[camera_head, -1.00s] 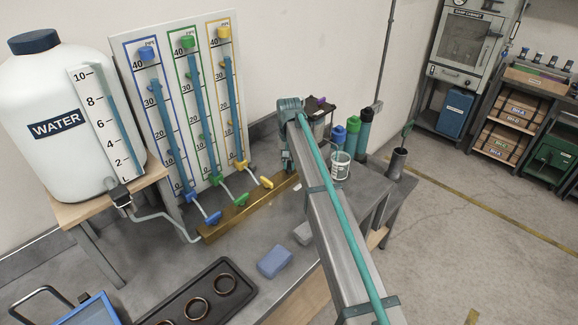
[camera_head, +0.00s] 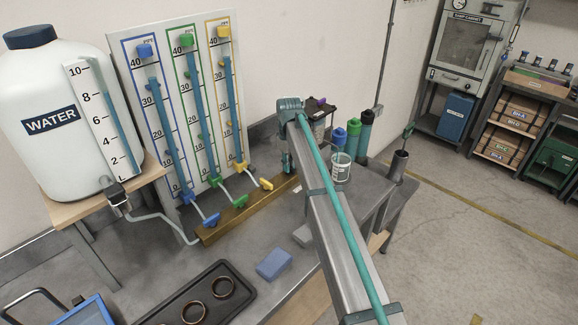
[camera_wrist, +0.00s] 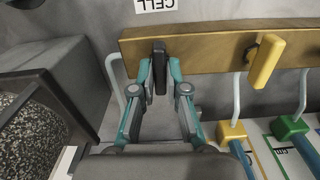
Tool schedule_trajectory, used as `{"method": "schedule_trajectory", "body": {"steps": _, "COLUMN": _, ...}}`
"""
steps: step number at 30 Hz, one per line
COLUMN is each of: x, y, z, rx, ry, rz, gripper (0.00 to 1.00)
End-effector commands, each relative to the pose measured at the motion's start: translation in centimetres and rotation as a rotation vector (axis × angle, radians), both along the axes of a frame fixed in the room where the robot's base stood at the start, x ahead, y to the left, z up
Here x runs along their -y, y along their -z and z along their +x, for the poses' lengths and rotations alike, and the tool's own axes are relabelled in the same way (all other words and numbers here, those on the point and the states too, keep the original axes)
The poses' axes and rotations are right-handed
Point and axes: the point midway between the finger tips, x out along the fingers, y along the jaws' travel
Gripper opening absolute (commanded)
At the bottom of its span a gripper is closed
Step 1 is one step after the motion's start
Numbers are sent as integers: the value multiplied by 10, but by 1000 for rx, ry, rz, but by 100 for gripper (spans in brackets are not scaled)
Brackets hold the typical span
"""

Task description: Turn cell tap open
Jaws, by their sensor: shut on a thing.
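The cell tap's black lever (camera_wrist: 160,69) stands at the left end of the brass manifold in the wrist view, below a white CELL label (camera_wrist: 156,5). It lies roughly across the bar, upright in the picture. My gripper (camera_wrist: 160,80) has its teal-and-grey fingers closed on either side of this lever. In the head view the black lever is hidden behind my arm, and only part of my gripper (camera_head: 287,163) shows at the far end of the brass manifold (camera_head: 225,221).
The yellow tap (camera_wrist: 266,60) is beside the held lever. Blue (camera_head: 209,220) and green (camera_head: 240,201) taps are farther along the bar. A dark box (camera_wrist: 50,95) stands close to my gripper's left.

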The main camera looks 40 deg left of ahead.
Motion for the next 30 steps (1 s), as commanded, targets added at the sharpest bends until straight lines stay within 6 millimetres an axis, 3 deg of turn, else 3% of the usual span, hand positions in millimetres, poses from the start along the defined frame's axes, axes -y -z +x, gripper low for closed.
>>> {"method": "schedule_trajectory", "body": {"steps": 20, "x": -1, "y": -1, "z": 1, "rx": 2, "ry": -68, "rz": 2, "gripper": 0}}
{"method": "schedule_trajectory", "body": {"steps": 21, "x": -1, "y": -1, "z": 1, "rx": 2, "ry": -68, "rz": 2, "gripper": 18}}
{"method": "schedule_trajectory", "body": {"steps": 24, "x": -1, "y": -1, "z": 0, "rx": 1, "ry": -67, "rz": 2, "gripper": 35}}
{"method": "schedule_trajectory", "body": {"steps": 30, "x": 0, "y": 0, "z": 0, "rx": 1, "ry": -66, "rz": 1, "gripper": 39}}
